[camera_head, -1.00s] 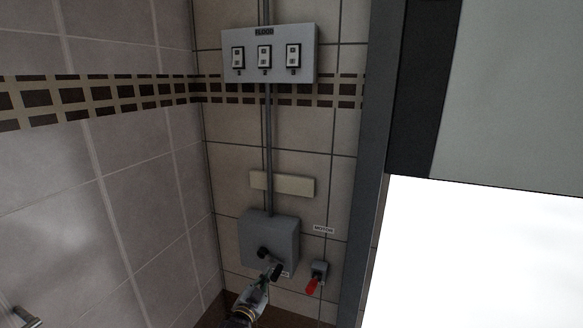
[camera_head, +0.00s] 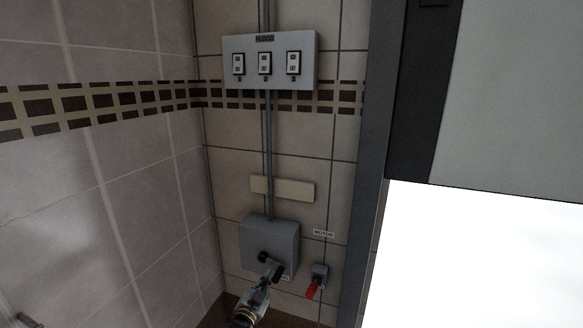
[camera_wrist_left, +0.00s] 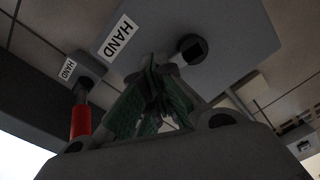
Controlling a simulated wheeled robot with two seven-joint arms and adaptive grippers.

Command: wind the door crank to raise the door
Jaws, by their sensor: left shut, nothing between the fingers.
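A grey crank box (camera_head: 284,237) sits low on the tiled wall, with the dark crank hub (camera_head: 263,257) on its front. My left gripper (camera_head: 274,273) is at the crank, just below and right of the hub. In the left wrist view the box (camera_wrist_left: 235,50) and hub (camera_wrist_left: 193,48) are close beyond my green-padded fingers (camera_wrist_left: 155,98), which are shut and empty. A short crank arm runs from the hub behind the fingers; its handle is hidden, and contact is unclear. The grey door (camera_head: 510,95) is at the right, with a bright opening below it. My right gripper is not visible.
A FLOOD switch panel (camera_head: 268,78) is above. A tiled wall (camera_head: 90,200) stands left.

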